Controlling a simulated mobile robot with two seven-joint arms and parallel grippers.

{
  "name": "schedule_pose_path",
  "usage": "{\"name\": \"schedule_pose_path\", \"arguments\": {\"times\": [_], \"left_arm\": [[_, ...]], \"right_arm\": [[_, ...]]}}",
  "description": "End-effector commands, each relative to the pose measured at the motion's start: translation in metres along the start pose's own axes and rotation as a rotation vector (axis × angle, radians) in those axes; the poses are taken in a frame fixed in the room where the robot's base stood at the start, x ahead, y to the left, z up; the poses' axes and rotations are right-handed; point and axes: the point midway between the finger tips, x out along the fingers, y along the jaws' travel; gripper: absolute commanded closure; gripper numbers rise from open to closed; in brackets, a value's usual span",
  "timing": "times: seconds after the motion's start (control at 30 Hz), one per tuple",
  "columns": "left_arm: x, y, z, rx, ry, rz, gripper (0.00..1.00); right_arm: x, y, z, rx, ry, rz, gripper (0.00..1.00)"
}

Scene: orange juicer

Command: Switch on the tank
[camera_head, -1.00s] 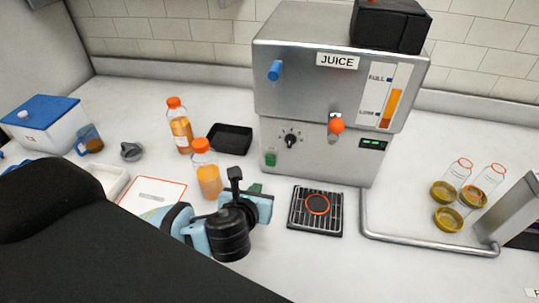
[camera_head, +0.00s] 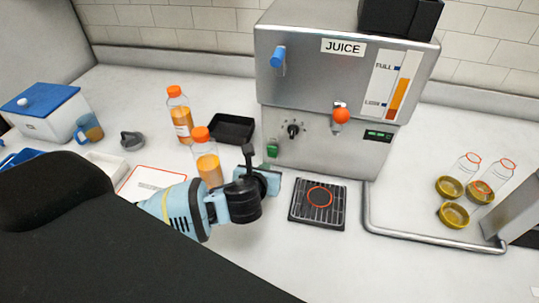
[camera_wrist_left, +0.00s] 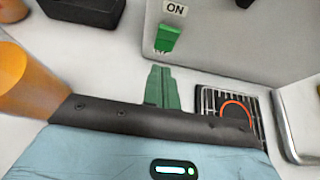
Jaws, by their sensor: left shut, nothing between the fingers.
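The steel juice machine (camera_head: 330,105) stands against the back wall, with a tank level gauge (camera_head: 393,85) on its front. A green switch (camera_head: 272,150) is low on the left of its front. In the left wrist view the green switch (camera_wrist_left: 167,38) sits under an "ON" label (camera_wrist_left: 175,8). My left gripper (camera_head: 268,172) is just in front of and below the switch. Its green fingers (camera_wrist_left: 161,86) are shut and empty, pointing at the switch with a small gap in the picture. Contact cannot be told. My right gripper is not in view.
Orange-capped juice bottles (camera_head: 207,160) and a black tray (camera_head: 231,128) stand left of the machine, one bottle close beside my left gripper. A drip grate (camera_head: 317,205) lies in front. A metal rail (camera_head: 430,238), bottles and yellow cups (camera_head: 453,215) are at right.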

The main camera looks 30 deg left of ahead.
Motion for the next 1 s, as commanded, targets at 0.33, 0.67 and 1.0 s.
{"name": "schedule_pose_path", "arguments": {"times": [0.33, 0.67, 1.0], "left_arm": [[0.027, 0.000, 0.027, 0.000, -0.002, -0.001, 1.00], [0.029, 0.000, 0.029, 0.001, -0.001, -0.001, 1.00], [0.038, -0.003, 0.034, 0.001, -0.001, -0.001, 1.00]], "right_arm": [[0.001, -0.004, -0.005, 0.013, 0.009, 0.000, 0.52], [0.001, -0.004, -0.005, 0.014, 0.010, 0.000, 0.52], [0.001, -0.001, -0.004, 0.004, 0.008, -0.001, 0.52]]}}
